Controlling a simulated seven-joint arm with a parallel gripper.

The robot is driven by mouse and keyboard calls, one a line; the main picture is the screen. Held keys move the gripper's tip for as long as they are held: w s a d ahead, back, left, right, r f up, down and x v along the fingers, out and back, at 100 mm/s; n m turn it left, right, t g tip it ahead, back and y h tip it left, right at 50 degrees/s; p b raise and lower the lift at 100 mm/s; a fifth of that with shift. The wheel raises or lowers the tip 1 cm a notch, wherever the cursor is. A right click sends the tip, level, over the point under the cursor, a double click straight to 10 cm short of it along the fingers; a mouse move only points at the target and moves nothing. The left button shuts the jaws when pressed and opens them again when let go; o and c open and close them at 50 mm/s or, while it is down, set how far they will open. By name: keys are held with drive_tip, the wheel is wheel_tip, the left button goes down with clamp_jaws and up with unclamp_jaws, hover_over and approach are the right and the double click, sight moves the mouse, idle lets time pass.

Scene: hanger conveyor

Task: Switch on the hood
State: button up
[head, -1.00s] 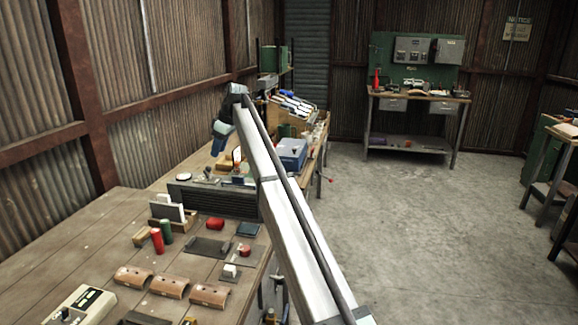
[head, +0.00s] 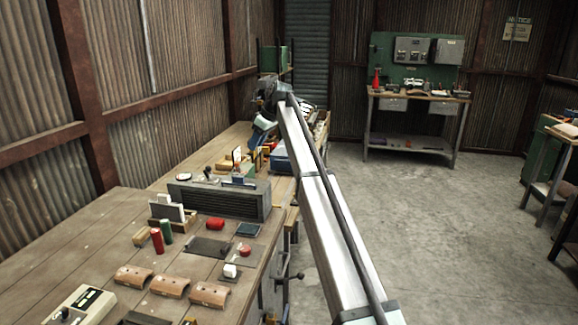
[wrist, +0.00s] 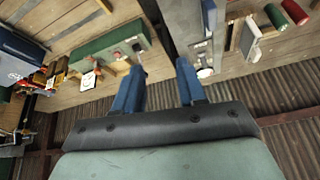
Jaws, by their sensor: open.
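A long dark louvred box (head: 219,199), which looks like the hood, stands on the wooden bench. In the wrist view a grey housing (wrist: 180,18) that seems to be the same unit has a pale control panel (wrist: 201,50) with small controls. A switch's position is too small to tell. My gripper (wrist: 160,65) is open and empty, its blue fingers apart, pointing toward the gap between this housing and a green box (wrist: 100,54) with a red button. In the head view my gripper is above the bench beyond the dark box, its fingertips hard to make out.
Curved brown pieces (head: 170,287) lie in front. A blue box (head: 281,160) is partly hidden by my arm. The corrugated wall borders the bench's left. Open floor lies to the right.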

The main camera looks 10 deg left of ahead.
drive_tip(key=w+d+f+m, duration=0.2)
drive_tip(key=w+d+f, duration=0.1)
drive_tip(key=d+f, duration=0.6)
drive_tip(key=shift+d+f+m, duration=0.25)
drive_tip(key=shift+d+m, duration=0.15)
drive_tip(key=shift+d, duration=0.55)
